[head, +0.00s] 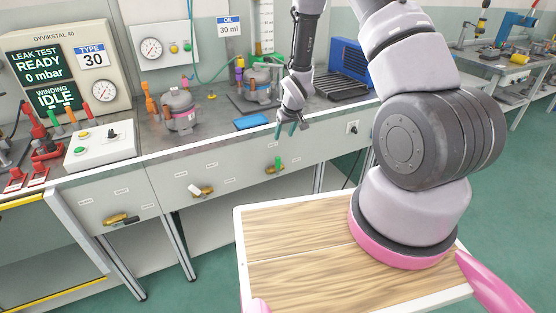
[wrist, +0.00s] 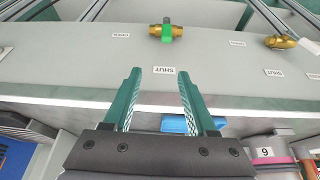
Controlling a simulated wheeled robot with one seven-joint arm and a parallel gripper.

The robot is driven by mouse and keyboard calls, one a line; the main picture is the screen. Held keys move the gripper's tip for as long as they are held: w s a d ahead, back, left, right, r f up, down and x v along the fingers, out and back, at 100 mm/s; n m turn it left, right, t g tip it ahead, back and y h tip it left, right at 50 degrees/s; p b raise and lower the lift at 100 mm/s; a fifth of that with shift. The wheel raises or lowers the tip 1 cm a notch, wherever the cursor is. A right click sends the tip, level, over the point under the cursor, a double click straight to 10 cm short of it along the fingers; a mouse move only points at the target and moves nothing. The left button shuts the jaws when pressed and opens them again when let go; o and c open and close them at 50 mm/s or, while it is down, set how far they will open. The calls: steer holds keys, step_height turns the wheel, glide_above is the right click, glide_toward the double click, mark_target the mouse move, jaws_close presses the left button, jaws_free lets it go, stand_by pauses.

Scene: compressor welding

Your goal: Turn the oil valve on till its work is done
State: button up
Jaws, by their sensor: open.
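My gripper (head: 286,129) is open and empty, with green fingers, in front of the bench's front edge. In the wrist view the gripper (wrist: 160,82) points at the front panel, apart from it. A brass valve with a green handle (head: 277,163) is on the panel below the gripper; it also shows in the wrist view (wrist: 166,33), beyond the fingertips. Its handle stands upright in the head view, toward a SHUT label (wrist: 163,70). A white-handled valve (head: 200,190) and a black-handled valve (head: 121,219) are further left. I cannot read which valve is for oil.
An OIL 30 ml sign (head: 229,27) hangs above the bench. A compressor (head: 181,110), another compressor (head: 257,82) and a blue pad (head: 252,121) are on the bench top. The display (head: 45,76) reads READY and IDLE. My wooden deck lies in front.

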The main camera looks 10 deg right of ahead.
glide_toward(278, 158)
steer(key=x, duration=1.1)
steer(key=shift+w+d+r, duration=0.1)
jaws_close()
stand_by(1.1)
